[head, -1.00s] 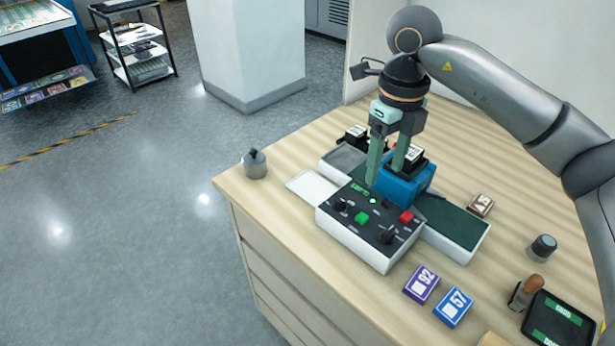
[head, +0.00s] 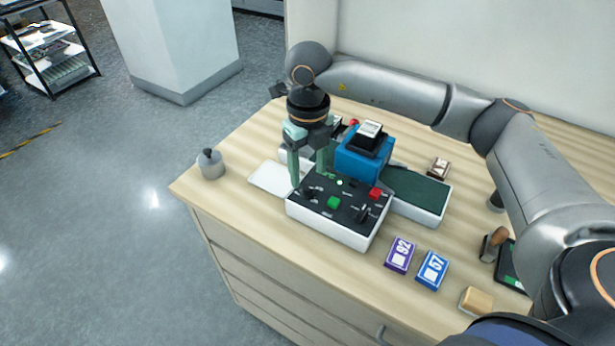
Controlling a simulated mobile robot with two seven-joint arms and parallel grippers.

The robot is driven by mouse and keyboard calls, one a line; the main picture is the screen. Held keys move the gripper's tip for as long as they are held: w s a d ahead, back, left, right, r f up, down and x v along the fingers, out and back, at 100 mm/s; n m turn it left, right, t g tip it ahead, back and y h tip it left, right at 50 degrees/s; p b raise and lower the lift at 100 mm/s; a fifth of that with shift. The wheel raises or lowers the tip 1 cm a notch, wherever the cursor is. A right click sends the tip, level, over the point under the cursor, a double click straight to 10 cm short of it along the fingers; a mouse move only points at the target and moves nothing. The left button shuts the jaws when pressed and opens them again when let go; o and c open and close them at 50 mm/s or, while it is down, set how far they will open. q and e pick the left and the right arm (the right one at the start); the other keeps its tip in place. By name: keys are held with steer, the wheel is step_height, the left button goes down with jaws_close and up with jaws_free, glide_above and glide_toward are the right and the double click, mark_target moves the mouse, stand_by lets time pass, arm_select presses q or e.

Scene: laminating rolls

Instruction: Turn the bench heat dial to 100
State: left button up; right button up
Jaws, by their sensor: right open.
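The control box (head: 322,228) has a white body and a dark top panel with a green button (head: 334,202), a red button (head: 375,193) and two black dials. One black dial (head: 308,193) is at the panel's left end, the other (head: 363,213) near its right front. The dial labels are too small to read, so I cannot tell which is the heat dial or its setting. My right gripper (head: 308,180) is open and points down, its fingers over the panel's left end, close to the left dial. I cannot tell if they touch it. My left gripper is out of view.
A blue machine (head: 362,163) stands behind the panel, with a dark green bed (head: 415,192) to its right. A grey weight-like knob (head: 210,164) is at the bench's left edge.

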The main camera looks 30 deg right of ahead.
mark_target(308, 186)
steer(key=shift+f, duration=1.95)
jaws_close()
